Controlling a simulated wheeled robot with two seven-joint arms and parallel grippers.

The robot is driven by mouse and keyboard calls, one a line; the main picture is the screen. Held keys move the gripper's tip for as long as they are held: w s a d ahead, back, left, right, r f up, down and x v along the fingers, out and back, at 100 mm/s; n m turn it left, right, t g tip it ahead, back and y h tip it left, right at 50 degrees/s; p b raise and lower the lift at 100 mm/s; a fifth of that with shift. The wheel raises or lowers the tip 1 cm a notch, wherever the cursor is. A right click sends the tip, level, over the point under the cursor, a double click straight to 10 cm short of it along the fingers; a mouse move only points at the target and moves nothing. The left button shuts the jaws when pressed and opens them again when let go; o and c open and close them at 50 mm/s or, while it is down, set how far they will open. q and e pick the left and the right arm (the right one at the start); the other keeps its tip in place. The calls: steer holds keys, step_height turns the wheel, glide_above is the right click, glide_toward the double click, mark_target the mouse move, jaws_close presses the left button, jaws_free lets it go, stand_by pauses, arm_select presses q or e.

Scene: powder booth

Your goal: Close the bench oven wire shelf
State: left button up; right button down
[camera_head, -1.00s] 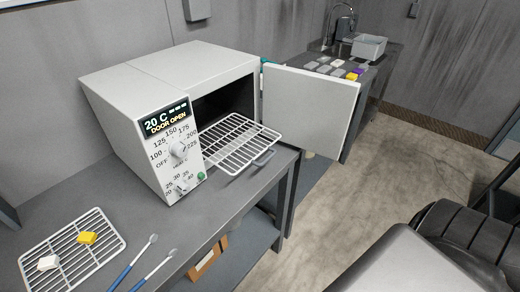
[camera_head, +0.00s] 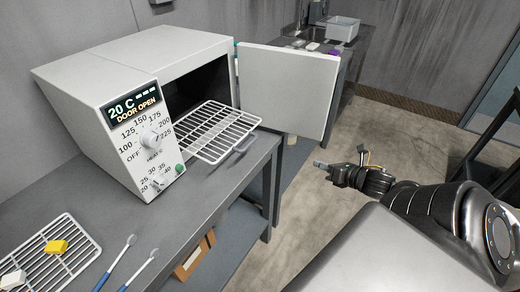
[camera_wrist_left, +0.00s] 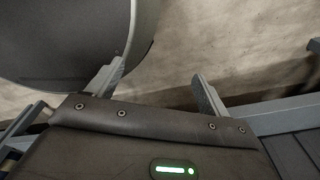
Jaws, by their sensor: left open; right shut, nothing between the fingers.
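The bench oven (camera_head: 85,75) stands on the grey bench with its door (camera_head: 288,88) swung open to the right. Its display reads 20 C, DOOR OPEN. The wire shelf (camera_head: 213,130) is pulled out, sticking forward from the dark cavity, with a small handle (camera_head: 246,146) at its front edge. My right gripper (camera_head: 320,164) is shut and empty, in the air over the floor, to the right of the shelf and apart from it. My left gripper (camera_wrist_left: 155,82) is open and empty in the left wrist view, with floor beyond it; it is not in the head view.
A wire rack (camera_head: 60,270) with a yellow and a white block lies at the front left of the bench, beside two blue-handled tools (camera_head: 140,268). A far counter with a sink and a white bin (camera_head: 342,28) stands behind the door.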

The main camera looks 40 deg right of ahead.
steer(key=w+a+r+n+y, duration=0.1)
steer(key=a+r+n+y, duration=0.4)
steer(key=a+r+n, duration=0.4)
glide_toward(251, 143)
steer(key=shift+t, duration=0.4)
steer(key=x, duration=0.4)
steer(key=shift+w+a+f, duration=0.2)
steer(key=shift+a+f, duration=0.05)
steer(key=shift+f, duration=0.2)
arm_select(q)
steer(key=shift+s+f, duration=0.15)
steer(key=shift+s, duration=0.5)
arm_select(e)
steer(key=shift+x, duration=1)
steer(key=shift+d+f, duration=0.1)
steer(key=shift+f, duration=0.05)
